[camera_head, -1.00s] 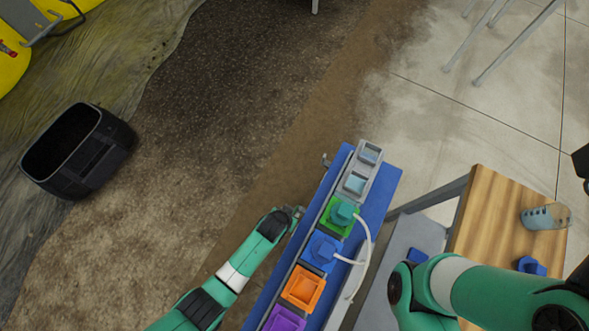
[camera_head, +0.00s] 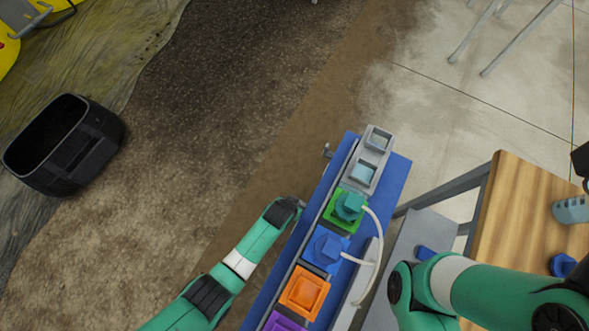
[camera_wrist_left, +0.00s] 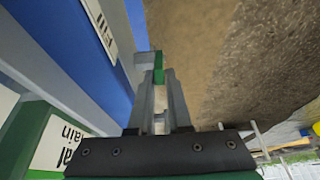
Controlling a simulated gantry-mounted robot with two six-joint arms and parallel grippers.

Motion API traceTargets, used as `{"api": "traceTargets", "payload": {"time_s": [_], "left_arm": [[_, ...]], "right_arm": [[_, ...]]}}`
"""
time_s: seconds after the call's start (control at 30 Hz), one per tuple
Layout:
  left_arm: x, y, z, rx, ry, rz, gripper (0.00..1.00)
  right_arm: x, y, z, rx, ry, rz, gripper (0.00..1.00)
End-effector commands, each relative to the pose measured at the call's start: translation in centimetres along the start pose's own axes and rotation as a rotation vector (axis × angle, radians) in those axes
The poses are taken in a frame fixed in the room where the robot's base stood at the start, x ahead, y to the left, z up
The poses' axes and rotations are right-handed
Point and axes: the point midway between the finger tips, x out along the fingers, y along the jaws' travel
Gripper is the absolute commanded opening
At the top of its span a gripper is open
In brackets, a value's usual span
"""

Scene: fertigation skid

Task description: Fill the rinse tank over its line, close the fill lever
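The skid is a blue bench (camera_head: 388,190) with a row of coloured units. A grey block with two square openings (camera_head: 370,158) stands at its far end; pale blue shows inside both, but no fill line can be made out. My left gripper (camera_head: 299,204) is at the bench's left side, beside the green unit (camera_head: 337,216). In the left wrist view, my left fingers (camera_wrist_left: 160,88) are close together with a small green lever (camera_wrist_left: 158,67) between their tips, beside a grey fitting. Which lever is the fill lever cannot be read. My right gripper is out of view.
Blue (camera_head: 325,248), orange (camera_head: 304,292) and purple (camera_head: 282,322) units follow toward the front. White hoses (camera_head: 379,240) arc on the right. A wooden table (camera_head: 515,215) stands right, with a cup (camera_head: 570,209).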

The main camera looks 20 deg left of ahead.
Motion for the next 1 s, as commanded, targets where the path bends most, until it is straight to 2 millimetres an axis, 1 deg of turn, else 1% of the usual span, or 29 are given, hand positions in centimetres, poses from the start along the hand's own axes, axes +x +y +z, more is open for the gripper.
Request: {"api": "traceTargets", "payload": {"time_s": [0.03,0.07,0.1,1.0], "left_arm": [[0.00,0.00,0.01,0.000,0.000,0.000,0.06],[0.01,0.00,0.01,0.000,0.000,0.000,0.01],[0.01,0.00,0.02,0.000,0.000,0.000,0.00],[0.03,0.00,0.06,0.000,-0.001,0.000,0.00]], "right_arm": [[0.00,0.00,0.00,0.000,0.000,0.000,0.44],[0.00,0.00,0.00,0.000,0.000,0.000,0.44],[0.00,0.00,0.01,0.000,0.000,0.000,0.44],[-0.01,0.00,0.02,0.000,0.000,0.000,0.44]]}}
